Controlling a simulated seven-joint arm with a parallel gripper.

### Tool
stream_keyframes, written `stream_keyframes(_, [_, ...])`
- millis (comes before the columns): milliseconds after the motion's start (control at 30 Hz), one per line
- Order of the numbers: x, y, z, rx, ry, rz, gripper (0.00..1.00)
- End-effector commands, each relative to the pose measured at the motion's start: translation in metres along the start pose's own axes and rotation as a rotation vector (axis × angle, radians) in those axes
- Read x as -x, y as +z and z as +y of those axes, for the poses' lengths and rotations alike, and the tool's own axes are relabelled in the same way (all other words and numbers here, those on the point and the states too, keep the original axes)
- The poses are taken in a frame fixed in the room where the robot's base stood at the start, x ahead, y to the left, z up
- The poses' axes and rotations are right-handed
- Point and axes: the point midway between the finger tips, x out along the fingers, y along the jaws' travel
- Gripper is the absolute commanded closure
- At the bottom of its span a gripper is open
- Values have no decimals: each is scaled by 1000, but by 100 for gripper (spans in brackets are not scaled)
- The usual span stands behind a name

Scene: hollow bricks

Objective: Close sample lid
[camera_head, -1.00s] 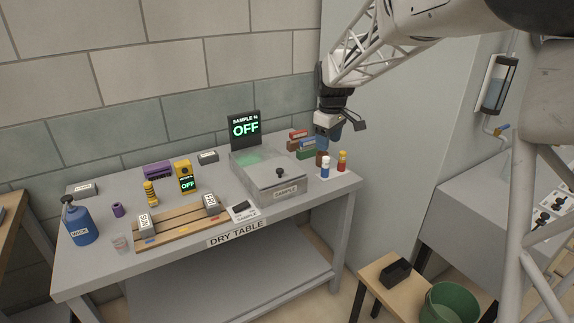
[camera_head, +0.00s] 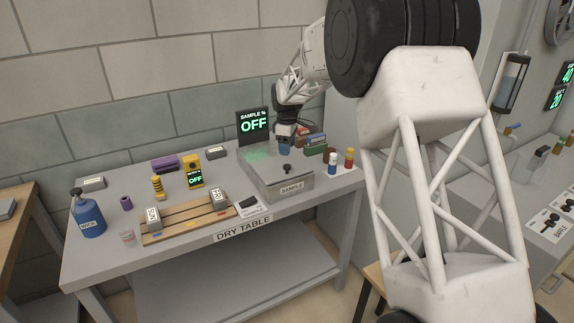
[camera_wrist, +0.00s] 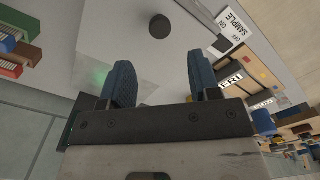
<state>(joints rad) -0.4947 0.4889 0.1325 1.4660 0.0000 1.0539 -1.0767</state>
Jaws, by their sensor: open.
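The grey sample box (camera_head: 262,184) stands at the right end of the dry table, with a "SAMPLE" label on its front. A flat grey lid with a dark round knob (camera_head: 287,168) lies over its front part. Green-lit surface (camera_head: 257,154) shows behind the lid at the back of the box. In the wrist view the knob (camera_wrist: 159,27) is beyond the fingertips and apart from them. My gripper (camera_head: 285,148) is over the back right of the box. Its blue fingers (camera_wrist: 162,75) are open, with nothing between them.
A "SAMPLE % OFF" display (camera_head: 254,126) stands behind the box. Coloured boxes (camera_head: 315,143) and small bottles (camera_head: 349,158) stand close on its right. A wooden rack (camera_head: 185,222) and a blue bottle (camera_head: 90,217) are to the left.

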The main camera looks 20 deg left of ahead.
Motion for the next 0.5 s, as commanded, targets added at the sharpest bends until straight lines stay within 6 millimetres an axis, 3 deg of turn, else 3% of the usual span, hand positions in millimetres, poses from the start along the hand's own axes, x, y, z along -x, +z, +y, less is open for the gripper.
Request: stream_keyframes(500, [-6, 0, 0, 0, -1, -1, 43])
